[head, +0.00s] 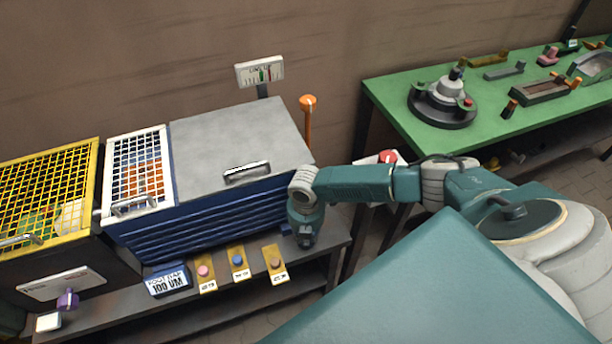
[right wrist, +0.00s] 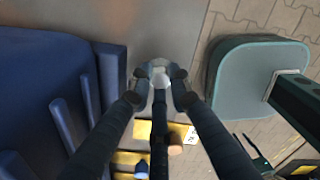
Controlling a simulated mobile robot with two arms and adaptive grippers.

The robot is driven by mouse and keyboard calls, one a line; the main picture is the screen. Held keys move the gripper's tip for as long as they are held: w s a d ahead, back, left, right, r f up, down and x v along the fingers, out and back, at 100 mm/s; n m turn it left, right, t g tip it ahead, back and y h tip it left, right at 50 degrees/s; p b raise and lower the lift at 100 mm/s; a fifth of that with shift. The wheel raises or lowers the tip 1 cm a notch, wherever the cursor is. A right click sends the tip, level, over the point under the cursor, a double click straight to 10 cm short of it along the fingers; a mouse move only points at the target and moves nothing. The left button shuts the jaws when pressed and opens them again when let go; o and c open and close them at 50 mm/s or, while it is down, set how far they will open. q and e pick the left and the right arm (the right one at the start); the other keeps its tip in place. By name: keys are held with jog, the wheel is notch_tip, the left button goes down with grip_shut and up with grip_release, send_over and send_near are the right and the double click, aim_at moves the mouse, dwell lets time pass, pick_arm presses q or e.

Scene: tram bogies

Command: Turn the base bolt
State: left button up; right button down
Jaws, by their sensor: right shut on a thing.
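My right gripper (head: 305,238) points down at the right front corner of the blue ribbed box (head: 200,232). In the right wrist view its fingers (right wrist: 160,78) are shut around a small pale round piece (right wrist: 160,76). This may be the base bolt, but the fingers hide its sides and I cannot tell for certain. My left gripper is in neither view.
Yellow plates with a pink knob (head: 203,271), a blue knob (head: 238,261) and a brown knob (head: 275,262) lie along the bench front. An orange-topped lever (head: 308,103) stands behind the box. A green table (head: 400,95) holds parts at the right.

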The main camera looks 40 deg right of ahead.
dwell(0.3)
jog(key=c, duration=1.9)
grip_release()
notch_tip(320, 180, up, 12)
